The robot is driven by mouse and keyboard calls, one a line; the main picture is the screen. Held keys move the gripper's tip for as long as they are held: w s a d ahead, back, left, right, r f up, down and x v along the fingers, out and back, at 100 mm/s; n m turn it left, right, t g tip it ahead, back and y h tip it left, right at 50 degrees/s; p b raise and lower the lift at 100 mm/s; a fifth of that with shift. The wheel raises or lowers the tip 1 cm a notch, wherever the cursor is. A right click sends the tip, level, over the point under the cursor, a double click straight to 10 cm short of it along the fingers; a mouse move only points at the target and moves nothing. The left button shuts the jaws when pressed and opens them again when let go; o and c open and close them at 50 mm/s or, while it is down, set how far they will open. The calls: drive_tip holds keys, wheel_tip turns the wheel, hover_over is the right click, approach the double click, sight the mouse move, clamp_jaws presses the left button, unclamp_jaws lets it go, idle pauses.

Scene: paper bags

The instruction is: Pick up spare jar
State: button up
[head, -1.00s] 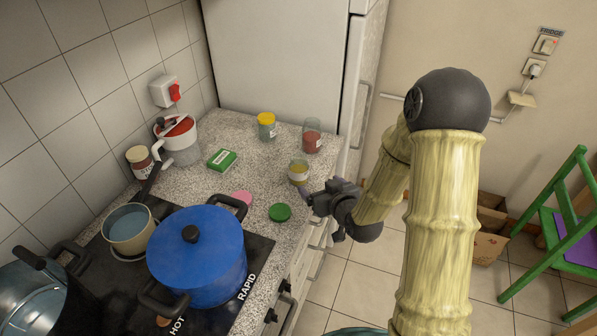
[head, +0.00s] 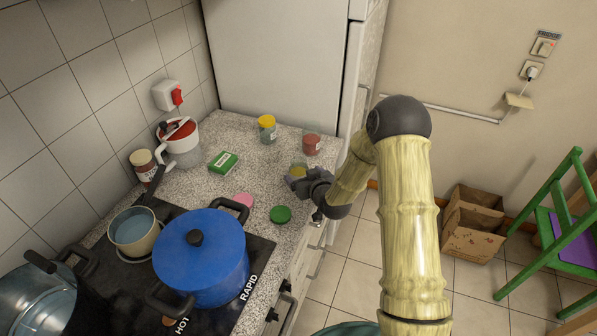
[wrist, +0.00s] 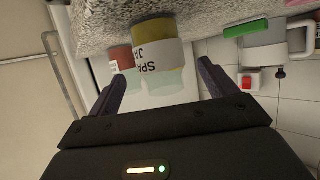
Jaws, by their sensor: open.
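The spare jar (head: 299,167) is an open glass jar with some yellow content, standing on the speckled counter. In the upside-down wrist view the spare jar (wrist: 160,55) shows a white label, partly readable as "SP… JA…". My gripper (head: 292,181) is at counter level, close against the jar's near side and hiding its lower part in the head view. In the wrist view my gripper (wrist: 162,75) is open, with one finger on each side of the jar. Contact with the glass cannot be told.
A red-filled jar (head: 312,144) stands behind the spare jar, and a yellow-lidded jar (head: 267,129) farther back. A green lid (head: 280,214), a pink disc (head: 244,200) and a green box (head: 223,162) lie nearby. A blue pot (head: 200,262) is on the stove. The fridge (head: 280,60) bounds the back.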

sight(302, 174)
drive_tip(key=shift+w+a, duration=0.1)
drive_tip(key=shift+w, duration=0.1)
drive_tip(key=shift+f+p+x, duration=0.2)
drive_tip(key=shift+p+x, duration=0.95)
drive_tip(key=shift+x, duration=1.35)
drive_tip(key=shift+s, duration=0.1)
drive_tip(key=c, duration=1.3)
